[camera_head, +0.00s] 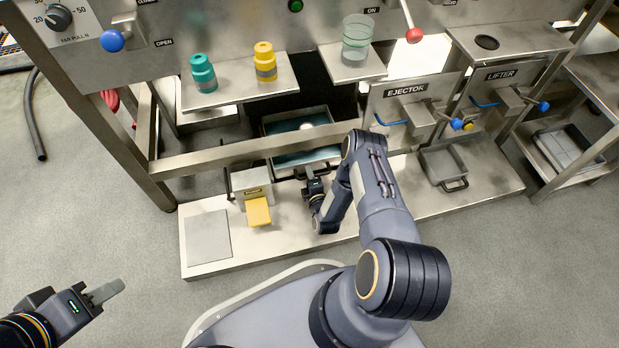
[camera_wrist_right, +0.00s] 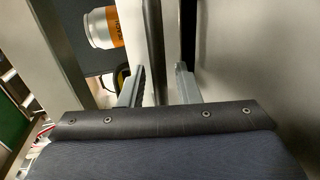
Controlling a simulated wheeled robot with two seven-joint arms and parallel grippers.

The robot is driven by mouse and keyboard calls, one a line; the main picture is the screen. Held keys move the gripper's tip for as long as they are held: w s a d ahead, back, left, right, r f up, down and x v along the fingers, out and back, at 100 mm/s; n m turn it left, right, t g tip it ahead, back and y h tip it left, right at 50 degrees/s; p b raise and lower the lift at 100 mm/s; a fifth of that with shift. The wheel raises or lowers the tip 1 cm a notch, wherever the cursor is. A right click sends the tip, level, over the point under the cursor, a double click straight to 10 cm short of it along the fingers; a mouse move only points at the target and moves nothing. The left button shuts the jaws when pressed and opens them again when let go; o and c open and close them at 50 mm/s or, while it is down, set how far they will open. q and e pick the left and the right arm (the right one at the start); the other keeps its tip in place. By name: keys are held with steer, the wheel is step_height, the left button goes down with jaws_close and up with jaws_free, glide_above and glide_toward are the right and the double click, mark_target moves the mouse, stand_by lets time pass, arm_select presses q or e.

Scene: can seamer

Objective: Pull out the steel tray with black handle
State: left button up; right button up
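A steel tray (camera_head: 335,154) with a bluish inside sits in the opening under the machine's centre in the head view. Its black handle (camera_head: 309,172) faces me. My right gripper (camera_head: 312,178) is at this handle. In the right wrist view its two fingers (camera_wrist_right: 158,88) stand apart, with a dark bar (camera_wrist_right: 154,45) between them in the picture; I cannot tell if they touch it.
A steel box with a yellow pedal (camera_head: 258,212) stands just left of my right gripper. A frame beam (camera_head: 230,155) crosses above it. Teal (camera_head: 203,73) and yellow (camera_head: 265,61) bottles and a clear cup (camera_head: 357,40) stand on shelves. A can with an orange label (camera_wrist_right: 105,27) shows in the wrist view.

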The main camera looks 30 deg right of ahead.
jaws_close()
steer(key=shift+s, duration=0.15)
